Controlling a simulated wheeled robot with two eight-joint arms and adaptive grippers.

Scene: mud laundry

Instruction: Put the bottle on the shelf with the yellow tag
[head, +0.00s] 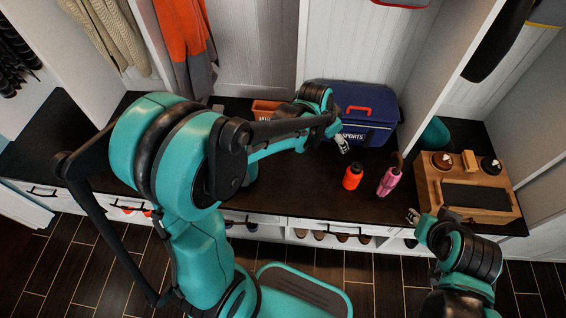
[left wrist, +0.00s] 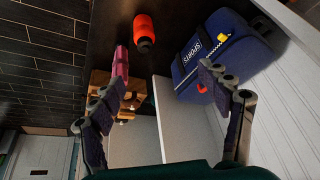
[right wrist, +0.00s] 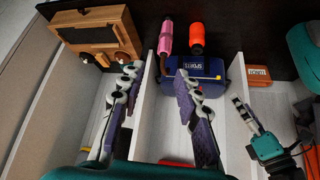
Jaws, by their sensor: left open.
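An orange bottle (head: 352,177) with a dark cap stands on the dark bench top. My left gripper (head: 342,145) is open and empty above the bench, behind the orange bottle and in front of the blue cooler. In the left wrist view the orange bottle (left wrist: 143,33) lies beyond its spread fingers. My right gripper (head: 413,215) is open and empty near the bench's front edge. I cannot make out a yellow tag on a shelf.
A blue cooler bag (head: 365,112) with a red handle stands at the back. An orange-brown box (head: 266,107) is partly hidden by my left arm. A wooden box (head: 430,188) sits at the right, past a white divider (head: 445,85). Shoes fill cubbies below. Coats hang at left.

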